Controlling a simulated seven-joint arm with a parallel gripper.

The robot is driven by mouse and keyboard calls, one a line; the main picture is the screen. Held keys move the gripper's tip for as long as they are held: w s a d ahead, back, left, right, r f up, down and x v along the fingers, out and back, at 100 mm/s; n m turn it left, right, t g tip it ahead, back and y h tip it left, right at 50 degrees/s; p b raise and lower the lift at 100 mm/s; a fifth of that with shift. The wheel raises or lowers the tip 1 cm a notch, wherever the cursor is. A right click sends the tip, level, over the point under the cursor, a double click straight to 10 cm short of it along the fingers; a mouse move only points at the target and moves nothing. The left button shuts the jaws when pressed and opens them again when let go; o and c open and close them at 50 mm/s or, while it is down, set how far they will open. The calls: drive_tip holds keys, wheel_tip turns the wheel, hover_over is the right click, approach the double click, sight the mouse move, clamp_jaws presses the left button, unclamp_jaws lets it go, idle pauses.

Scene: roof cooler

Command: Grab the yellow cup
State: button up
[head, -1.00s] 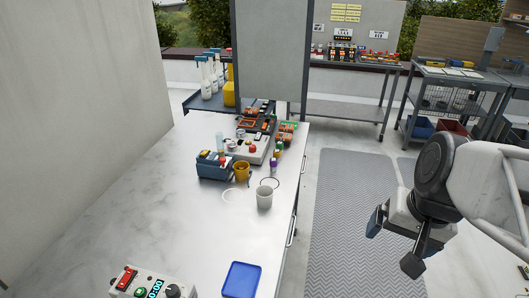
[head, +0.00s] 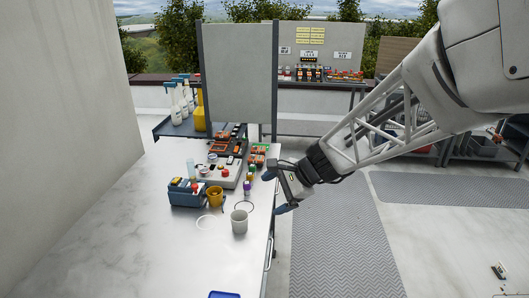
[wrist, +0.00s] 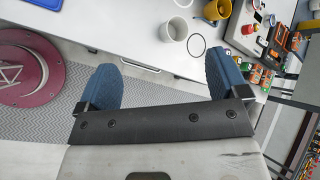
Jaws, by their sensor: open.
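The yellow cup (head: 215,196) stands upright on the marble-topped counter (head: 110,225), between a blue box and a white cup (head: 239,221).
The blue box (head: 186,193) stands left of the yellow cup. A thin ring (head: 244,206) lies near the white cup. A tall grey panel (head: 238,80) rises behind the counter. The counter's front left is clear.

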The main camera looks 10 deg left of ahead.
drive_tip(key=w+a+f+m+t+y, duration=0.1)
drive_tip(key=w+a+f+m+y, duration=0.2)
drive_tip(key=w+a+f+m, duration=0.55)
drive_tip(key=m+t, duration=0.2)
drive_tip(key=m, duration=0.2)
approach(215, 194)
drive_tip(key=shift+w+a+f+n+y, duration=0.1)
drive_tip(key=shift+a+f+n+y, duration=0.1)
drive_tip(key=shift+a, duration=0.2)
drive_tip(key=shift+w+a+f+n+y, duration=0.1)
drive_tip(key=shift+a+f, duration=0.05)
drive_tip(key=shift+a, duration=0.25)
drive_tip(key=shift+a, duration=0.1)
drive_tip(key=shift+x, duration=1.15)
drive_tip(key=shift+a, duration=0.1)
drive_tip(key=shift+x, duration=2.55)
drive_tip(key=shift+f, duration=0.15)
drive_tip(key=c, duration=0.9)
